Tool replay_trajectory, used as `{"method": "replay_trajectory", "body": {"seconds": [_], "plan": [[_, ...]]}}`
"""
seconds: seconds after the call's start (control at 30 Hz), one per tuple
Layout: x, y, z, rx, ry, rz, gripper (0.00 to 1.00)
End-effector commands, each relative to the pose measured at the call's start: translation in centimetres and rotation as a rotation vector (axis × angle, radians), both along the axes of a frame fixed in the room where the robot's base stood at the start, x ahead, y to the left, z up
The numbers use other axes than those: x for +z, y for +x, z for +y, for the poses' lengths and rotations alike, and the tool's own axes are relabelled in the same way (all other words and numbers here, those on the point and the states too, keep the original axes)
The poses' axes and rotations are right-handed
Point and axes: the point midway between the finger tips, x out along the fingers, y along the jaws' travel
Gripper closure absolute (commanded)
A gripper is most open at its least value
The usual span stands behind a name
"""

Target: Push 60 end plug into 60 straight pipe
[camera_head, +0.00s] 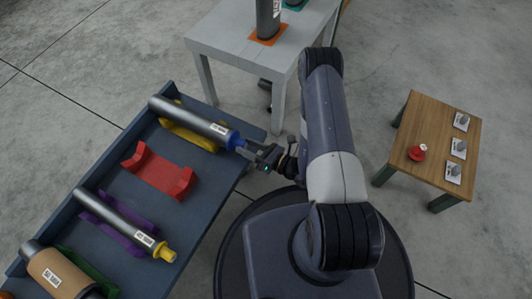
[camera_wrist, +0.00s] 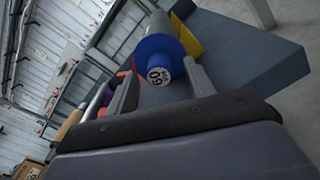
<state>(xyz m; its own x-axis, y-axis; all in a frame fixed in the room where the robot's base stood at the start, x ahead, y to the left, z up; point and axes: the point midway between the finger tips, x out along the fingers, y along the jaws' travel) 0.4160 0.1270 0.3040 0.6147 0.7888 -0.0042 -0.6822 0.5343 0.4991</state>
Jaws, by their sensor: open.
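The 60 end plug (camera_head: 236,140) is blue and sits at the right end of a grey straight pipe (camera_head: 190,119), which lies in a yellow cradle. In the wrist view the plug (camera_wrist: 158,58) shows a wide blue flange and a narrower knob marked "60". The pipe (camera_wrist: 156,24) runs away behind it. How deep the plug sits in the pipe is hidden by the flange. My gripper (camera_head: 249,150) is open, just right of the plug. In the wrist view its fingers (camera_wrist: 162,78) stand either side of the knob, apparently not gripping it.
The blue-grey bench (camera_head: 208,175) also holds an empty red cradle (camera_head: 158,172), a pipe with a yellow plug (camera_head: 164,253) and a brown-wrapped muffler (camera_head: 55,272). A white table (camera_head: 225,40) stands behind. A wooden table (camera_head: 432,140) at right carries a red plug (camera_head: 417,153).

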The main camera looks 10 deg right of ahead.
Motion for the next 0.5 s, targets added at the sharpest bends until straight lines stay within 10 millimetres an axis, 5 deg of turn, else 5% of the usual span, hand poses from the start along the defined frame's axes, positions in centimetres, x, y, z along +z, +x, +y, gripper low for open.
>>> {"method": "replay_trajectory", "body": {"seconds": [0.5], "plan": [[0.2,-4.1,-5.3,-0.006,0.001,0.0,0.49]]}}
